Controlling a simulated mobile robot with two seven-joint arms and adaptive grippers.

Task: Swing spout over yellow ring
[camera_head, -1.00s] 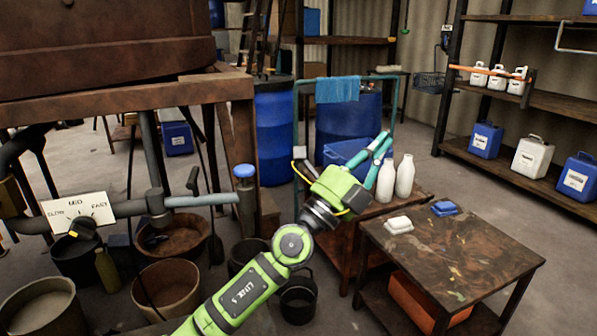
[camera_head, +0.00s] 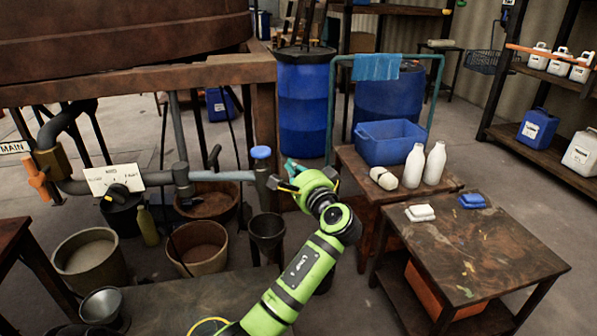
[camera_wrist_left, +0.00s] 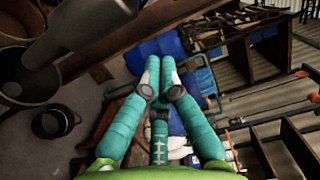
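The spout (camera_head: 222,176) is a grey horizontal pipe running right from a joint on the pipework. Its end has a downturned outlet and a blue knob (camera_head: 261,152) on top. My left gripper (camera_head: 289,167) is just right of this end; I cannot tell whether it touches. In the left wrist view its teal fingers (camera_wrist_left: 159,68) meet at the tips with nothing between them. A grey pipe end, apparently the spout (camera_wrist_left: 85,22), shows there at upper left. My right gripper is not in view.
Below the spout stand a dark funnel-shaped vessel (camera_head: 267,228), a brown tub (camera_head: 198,250) and a beige tub (camera_head: 90,262). A low table (camera_head: 355,178) with a blue crate (camera_head: 390,142) and white bottles (camera_head: 414,166) stands right of my gripper. A stained table (camera_head: 480,255) is nearer.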

